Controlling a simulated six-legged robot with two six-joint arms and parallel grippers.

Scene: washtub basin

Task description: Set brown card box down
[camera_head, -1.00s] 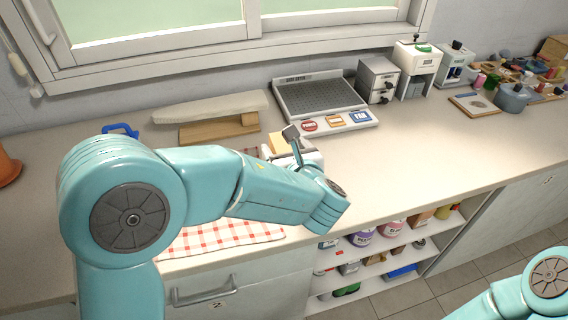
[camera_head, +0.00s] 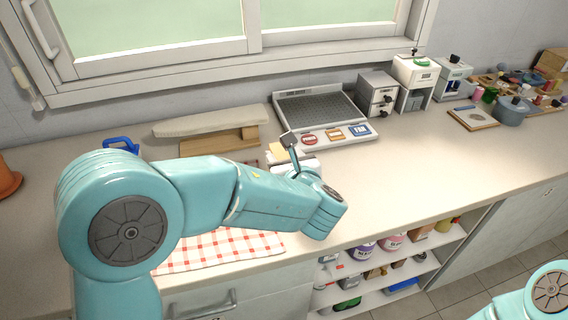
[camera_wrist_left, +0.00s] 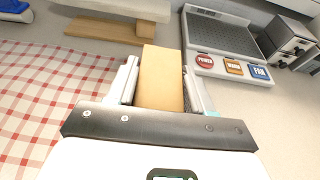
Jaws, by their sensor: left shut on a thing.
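The brown card box (camera_wrist_left: 160,82) is between the two fingers of my left gripper (camera_wrist_left: 160,68) in the wrist view. The fingers are shut on its two long sides, and it points away from the wrist. In the head view only a small tan part of the box (camera_head: 280,149) shows past my left gripper (camera_head: 294,162), above the counter by the red checked cloth. The arm and gripper hide the rest. I cannot tell whether the box touches the counter. My right gripper is out of view; only a right arm link shows at the lower right.
A grey gridded station (camera_head: 322,108) with POWER and FAN labels stands behind and right of the gripper. A checked cloth (camera_head: 215,248) lies to the left. A padded board on a wooden base (camera_head: 218,133) is behind. The counter right of the gripper (camera_head: 420,160) is clear.

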